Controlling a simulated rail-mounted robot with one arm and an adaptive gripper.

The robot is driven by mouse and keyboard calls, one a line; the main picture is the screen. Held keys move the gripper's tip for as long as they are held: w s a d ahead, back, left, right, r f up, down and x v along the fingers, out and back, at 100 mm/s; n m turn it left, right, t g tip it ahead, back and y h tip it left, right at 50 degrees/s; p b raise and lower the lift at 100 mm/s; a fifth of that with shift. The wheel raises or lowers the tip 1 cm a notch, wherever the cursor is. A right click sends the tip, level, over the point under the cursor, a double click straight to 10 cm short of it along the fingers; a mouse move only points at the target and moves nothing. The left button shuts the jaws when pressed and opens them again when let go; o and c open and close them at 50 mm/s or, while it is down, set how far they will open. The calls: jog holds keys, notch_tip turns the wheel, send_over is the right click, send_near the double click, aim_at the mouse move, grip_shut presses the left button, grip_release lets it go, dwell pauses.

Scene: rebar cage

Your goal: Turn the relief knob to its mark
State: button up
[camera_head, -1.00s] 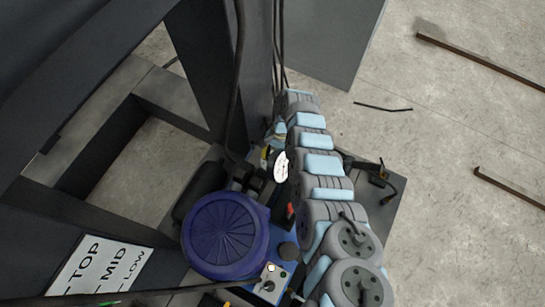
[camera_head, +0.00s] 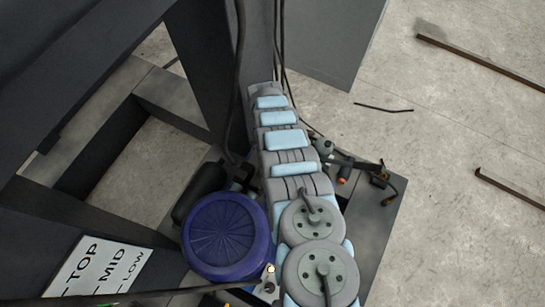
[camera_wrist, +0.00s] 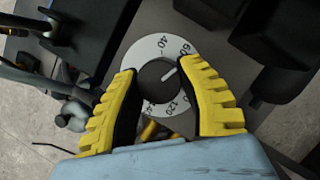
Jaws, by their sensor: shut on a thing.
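The relief knob (camera_wrist: 155,83) is a dark round knob in the middle of a white ring dial (camera_wrist: 143,50) in the wrist view. Black figures such as 40, 60 and 120 show on the ring. A white pointer line on the knob points up and right, toward the side by the 60. My gripper (camera_wrist: 156,69) has its yellow toothed fingers on either side of the knob and is shut on it. The right finger covers part of the ring's figures. I cannot make out a separate target mark. In the head view my arm hides the knob and gripper.
A blue round-topped motor (camera_head: 226,237) stands left of my arm in the head view. A sign (camera_head: 100,268) reading TOP, MID, LOW is at lower left. Dark frame beams and hanging cables rise close by. Fittings (camera_head: 345,163) sit right of my arm; open floor lies beyond.

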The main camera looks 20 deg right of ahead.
jog(key=n+h+p, duration=0.1)
jog(key=n+h, duration=0.1)
jog(key=n, duration=0.3)
jog(key=shift+r+n, duration=0.1)
jog(key=shift+n, duration=0.2)
jog(key=shift+s+n+t+h+p, duration=0.1)
jog(key=shift+n+t+h+p, duration=0.45)
jog(key=shift+n, duration=1.25)
jog(key=o, duration=1.2)
jog(key=v, duration=1.2)
jog(key=shift+a, duration=0.15)
